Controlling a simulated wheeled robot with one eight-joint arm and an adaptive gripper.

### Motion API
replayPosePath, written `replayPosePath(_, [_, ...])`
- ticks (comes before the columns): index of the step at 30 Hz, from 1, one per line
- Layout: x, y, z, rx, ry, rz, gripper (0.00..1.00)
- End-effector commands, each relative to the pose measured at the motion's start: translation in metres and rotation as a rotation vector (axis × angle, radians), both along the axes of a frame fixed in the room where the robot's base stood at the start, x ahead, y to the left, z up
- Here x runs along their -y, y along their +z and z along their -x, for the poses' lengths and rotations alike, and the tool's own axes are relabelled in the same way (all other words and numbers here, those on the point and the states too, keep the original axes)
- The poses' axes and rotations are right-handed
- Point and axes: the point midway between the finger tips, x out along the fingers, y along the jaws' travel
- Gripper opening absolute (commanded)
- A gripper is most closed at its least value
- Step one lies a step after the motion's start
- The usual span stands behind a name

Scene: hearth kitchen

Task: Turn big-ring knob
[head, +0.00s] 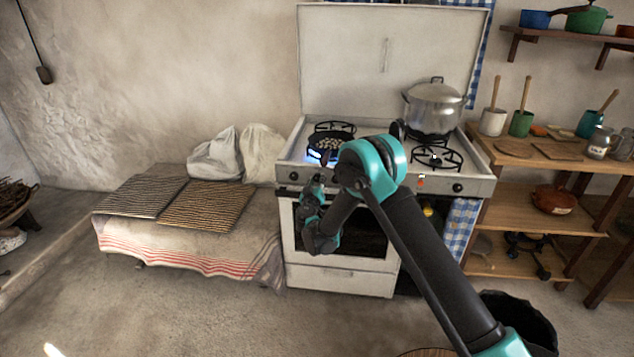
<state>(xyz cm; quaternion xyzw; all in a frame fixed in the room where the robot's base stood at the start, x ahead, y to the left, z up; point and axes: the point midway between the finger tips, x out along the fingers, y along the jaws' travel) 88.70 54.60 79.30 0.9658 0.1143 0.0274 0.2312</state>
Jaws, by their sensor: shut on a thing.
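The white stove (345,275) stands against the back wall with a row of black knobs along its front panel. My gripper (318,180) is at the left part of that panel, shut on a knob that its fingers hide. A knob (294,176) shows just left of it and another (457,187) at the panel's right end. My arm covers the middle of the panel. I cannot tell the knob's turn angle.
A large metal pot (434,108) stands on the back right burner. The front right burner (437,158) is bare. Wooden shelves (520,222) stand close at the right. A bench with two woven racks (207,204) is at the left. The floor before the stove is clear.

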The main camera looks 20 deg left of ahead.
Motion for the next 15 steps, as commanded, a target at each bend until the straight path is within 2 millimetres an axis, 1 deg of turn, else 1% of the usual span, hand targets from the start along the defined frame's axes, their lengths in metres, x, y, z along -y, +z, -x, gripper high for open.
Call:
replayPosePath(6, [-0.0006, -0.0010, 0.0014, 0.043, 0.000, 0.184, 0.04])
replayPosePath(15, [-0.0012, -0.0016, 0.0017, 0.089, 0.001, 0.374, 0.04])
